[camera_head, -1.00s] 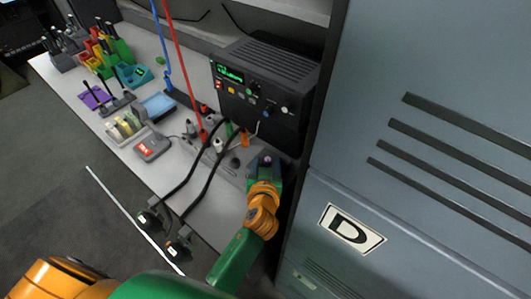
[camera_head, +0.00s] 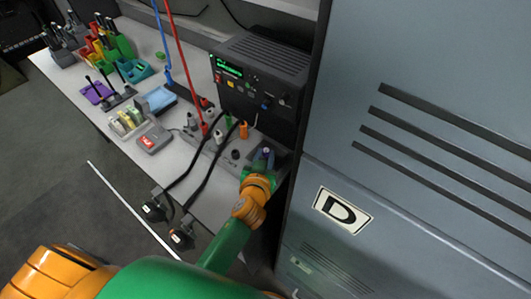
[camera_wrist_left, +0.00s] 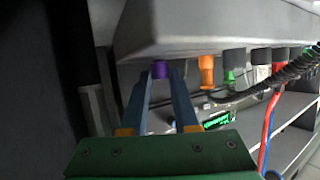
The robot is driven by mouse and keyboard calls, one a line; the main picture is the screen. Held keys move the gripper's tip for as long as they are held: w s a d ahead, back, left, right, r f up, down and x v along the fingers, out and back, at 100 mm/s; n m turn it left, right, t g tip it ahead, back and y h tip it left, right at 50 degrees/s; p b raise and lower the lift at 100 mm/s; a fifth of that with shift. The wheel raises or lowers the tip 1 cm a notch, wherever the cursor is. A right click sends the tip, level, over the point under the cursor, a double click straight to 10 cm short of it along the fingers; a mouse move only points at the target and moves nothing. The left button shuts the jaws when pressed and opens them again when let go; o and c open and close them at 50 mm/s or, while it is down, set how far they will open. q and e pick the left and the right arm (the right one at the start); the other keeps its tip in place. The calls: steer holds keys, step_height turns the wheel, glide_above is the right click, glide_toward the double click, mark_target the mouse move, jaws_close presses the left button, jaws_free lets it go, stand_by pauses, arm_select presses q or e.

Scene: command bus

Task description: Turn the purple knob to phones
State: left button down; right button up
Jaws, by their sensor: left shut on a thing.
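The purple knob (camera_wrist_left: 159,70) shows in the left wrist view between the two blue fingers of my left gripper (camera_wrist_left: 161,76). The fingers are closed around it, and its lower end shows. In the head view the knob (camera_head: 267,150) is a small purple spot at the tips of my left gripper (camera_head: 263,157), at the right end of the grey switch panel (camera_head: 224,158). The knob's pointer and the "phones" marking are too small or hidden to read. My right gripper is not in view.
An orange knob (camera_head: 243,131) stands close to my gripper on the panel. A dark radio unit (camera_head: 264,75) stands behind it. A grey cabinet (camera_head: 420,130) with a "D" label rises close at right. Black cables with plugs (camera_head: 154,210) hang over the front edge.

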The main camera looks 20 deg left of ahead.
arm_select(q)
steer(key=h+p, duration=0.1)
steer(key=m+h+p, duration=0.1)
steer(key=m+p, duration=0.1)
steer(key=shift+a+r+h, duration=0.25)
steer(key=shift+a+h, duration=0.15)
steer(key=m+h, duration=0.1)
steer(key=m+h+p, duration=0.1)
steer(key=shift+w+a+f+m+h, duration=0.1)
steer(key=shift+a+f+m+h, duration=0.1)
steer(key=shift+a+m+h, duration=0.15)
steer(key=shift+f+m+g+h, duration=0.1)
steer(key=shift+m+g+h, duration=0.3)
steer(key=shift+m+h, duration=0.2)
steer(key=shift+w+a+m+g+h, duration=0.15)
steer(key=shift+m+g+h, duration=0.15)
steer(key=shift+m+h, duration=0.4)
steer(key=shift+h, duration=0.25)
steer(key=c, duration=0.7)
jaws_free()
steer(key=shift+g, duration=0.3)
steer(key=shift+o, duration=0.2)
steer(key=shift+w+f, duration=0.1)
steer(key=shift+w, duration=0.05)
